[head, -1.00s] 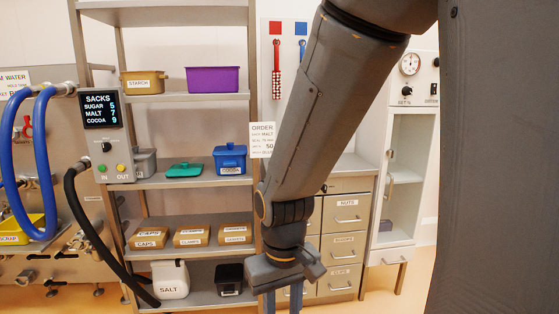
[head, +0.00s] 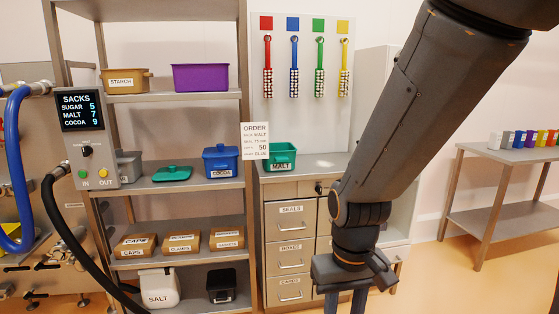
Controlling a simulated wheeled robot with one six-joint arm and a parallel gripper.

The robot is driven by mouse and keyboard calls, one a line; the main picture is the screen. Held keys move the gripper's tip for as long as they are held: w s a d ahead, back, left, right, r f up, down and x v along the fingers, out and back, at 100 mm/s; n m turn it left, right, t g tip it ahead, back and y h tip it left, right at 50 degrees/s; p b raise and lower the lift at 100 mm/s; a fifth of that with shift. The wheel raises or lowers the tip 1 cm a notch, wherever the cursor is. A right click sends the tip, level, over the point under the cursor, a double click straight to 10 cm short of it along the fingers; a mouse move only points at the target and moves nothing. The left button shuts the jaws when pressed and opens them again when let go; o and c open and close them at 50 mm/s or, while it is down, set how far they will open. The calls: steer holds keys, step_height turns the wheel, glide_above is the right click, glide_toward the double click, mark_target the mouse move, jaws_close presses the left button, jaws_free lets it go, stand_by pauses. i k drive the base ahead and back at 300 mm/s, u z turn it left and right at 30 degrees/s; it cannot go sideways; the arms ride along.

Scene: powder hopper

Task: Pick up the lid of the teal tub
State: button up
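A flat teal lid with a small knob (head: 172,174) lies on the middle shelf, left of a blue tub labelled COCOA. A teal-green tub labelled MALT (head: 282,157) stands on the drawer cabinet's top and looks uncovered. My gripper (head: 345,302) points down in front of the cabinet's drawers, to the right of the lid and well below its height in the picture. The fingertips are cut off by the bottom edge.
The COCOA tub (head: 221,160) stands close beside the lid. A grey sack counter box (head: 87,138) and black hose (head: 75,230) are at the left. Shelf posts and the upper shelf (head: 165,97) frame the lid. A side table (head: 500,155) holds coloured items at right.

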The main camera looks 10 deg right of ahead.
mark_target(171, 173)
steer(key=z, duration=0.15)
steer(key=k, duration=0.35)
steer(key=u, duration=1.35)
steer(key=i, duration=2.25)
steer(key=z, duration=0.5)
